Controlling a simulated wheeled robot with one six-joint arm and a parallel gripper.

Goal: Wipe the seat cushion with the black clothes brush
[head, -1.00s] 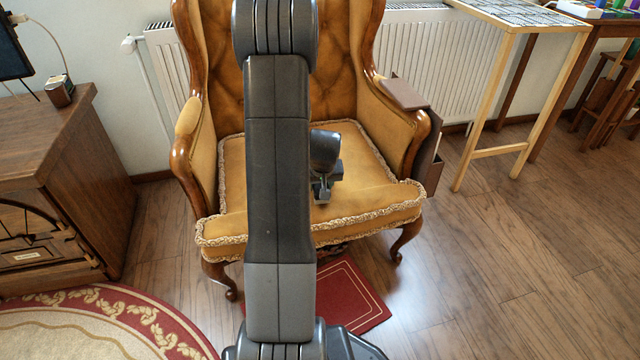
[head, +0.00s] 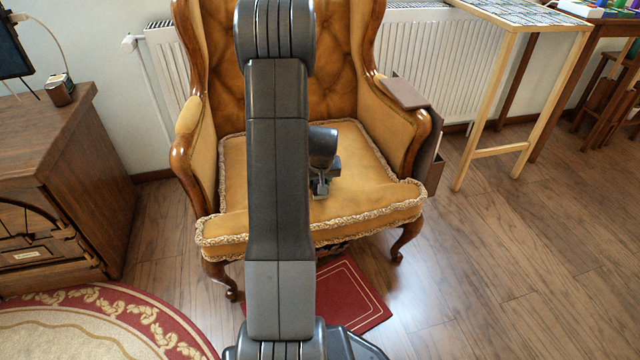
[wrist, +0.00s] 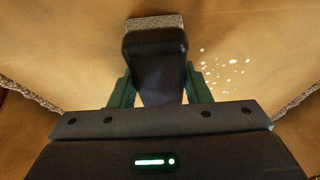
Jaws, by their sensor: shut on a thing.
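The black clothes brush (wrist: 155,52) is held between the green fingers of my gripper (wrist: 160,90) in the wrist view. A grey-brown bristle strip shows at its far end, over the seat cushion (wrist: 255,35). I cannot tell whether the bristles touch the fabric. Several white specks (wrist: 224,68) lie on the cushion just right of the brush. In the head view, the mustard seat cushion (head: 365,185) with its braided edge sits in the wing armchair (head: 384,120). My gripper (head: 321,188) is low over the cushion's middle, partly hidden by my arm, which hides the brush there.
The armchair's armrests and tall back flank the cushion. A brown organiser (head: 406,93) hangs over the right armrest. A wooden cabinet (head: 70,180) stands at left, a light wooden table (head: 500,100) at right. Floor at the right front is clear.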

